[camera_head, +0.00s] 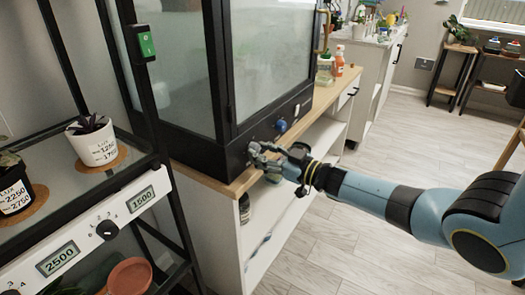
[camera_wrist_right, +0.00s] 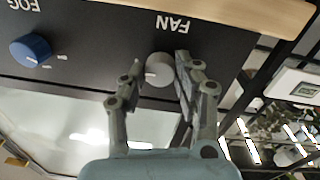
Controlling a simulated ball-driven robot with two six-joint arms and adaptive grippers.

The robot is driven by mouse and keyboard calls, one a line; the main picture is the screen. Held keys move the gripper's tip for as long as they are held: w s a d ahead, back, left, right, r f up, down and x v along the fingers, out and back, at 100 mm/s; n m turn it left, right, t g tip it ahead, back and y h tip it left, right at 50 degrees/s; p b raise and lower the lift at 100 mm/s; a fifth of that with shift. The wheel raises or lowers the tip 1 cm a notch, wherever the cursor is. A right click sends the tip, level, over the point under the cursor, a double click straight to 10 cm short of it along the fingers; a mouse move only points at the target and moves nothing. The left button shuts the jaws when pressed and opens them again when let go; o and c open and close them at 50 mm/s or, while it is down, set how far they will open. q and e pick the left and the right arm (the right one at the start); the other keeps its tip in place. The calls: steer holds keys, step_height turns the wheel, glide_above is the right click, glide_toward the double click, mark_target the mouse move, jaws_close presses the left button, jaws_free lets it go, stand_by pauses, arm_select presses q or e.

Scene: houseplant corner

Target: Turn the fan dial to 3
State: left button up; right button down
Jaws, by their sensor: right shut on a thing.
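The fan dial (camera_wrist_right: 158,70) is a round grey knob on the black front panel of the glass cabinet (camera_head: 260,60). In the right wrist view it sits beside the upside-down word FAN. A short pale mark shows on its left part; no number 3 can be read around it. My right gripper (camera_wrist_right: 155,82) is shut on the dial, one finger on each side. In the head view my right gripper (camera_head: 264,160) is at the cabinet's lower front corner and hides the dial. My left gripper is in neither view.
A blue FOG dial (camera_wrist_right: 31,50) is on the same panel; it also shows in the head view (camera_head: 281,125). A black shelf at left holds potted plants (camera_head: 94,140) and a lit-number strip (camera_head: 107,229).

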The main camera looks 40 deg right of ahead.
steer(key=shift+s+f, duration=0.1)
stand_by(0.4)
steer(key=c, duration=1)
jaws_free()
steer(key=shift+o, duration=0.2)
steer(key=v, duration=1.2)
